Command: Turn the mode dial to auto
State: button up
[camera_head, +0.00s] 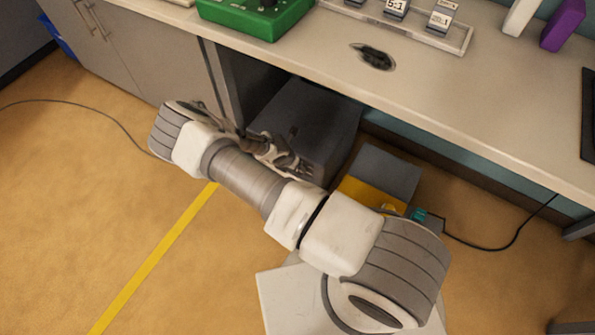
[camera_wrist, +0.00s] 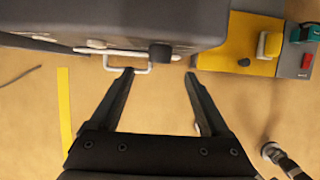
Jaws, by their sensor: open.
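No label for the mode dial is readable. A short dark knob (camera_wrist: 160,53) sticks out from the front of a grey box (camera_wrist: 110,20) in the wrist view, beside a white bar handle (camera_wrist: 127,62); it may be the dial. Its setting cannot be read. The grey box (camera_head: 322,108) stands under the counter in the head view. My gripper (camera_wrist: 159,74) is open and empty, its fingertips apart and on either side of the knob in the picture; the depth between them is unclear. In the head view my gripper (camera_head: 300,168) is beside the box front.
A yellow and grey unit (camera_wrist: 238,52) with a red button and a teal plug (camera_wrist: 310,33) stands right of the grey box. The counter (camera_head: 450,95) overhangs them. A green box (camera_head: 257,18) stands on top.

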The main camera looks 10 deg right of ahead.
jog(key=b+x, duration=0.2)
jog(key=x, duration=0.5)
jog(key=shift+w+d+f+b, duration=0.1)
jog(key=shift+d+f+b, duration=0.05)
jog(key=shift+f+b, duration=0.2)
grip_shut()
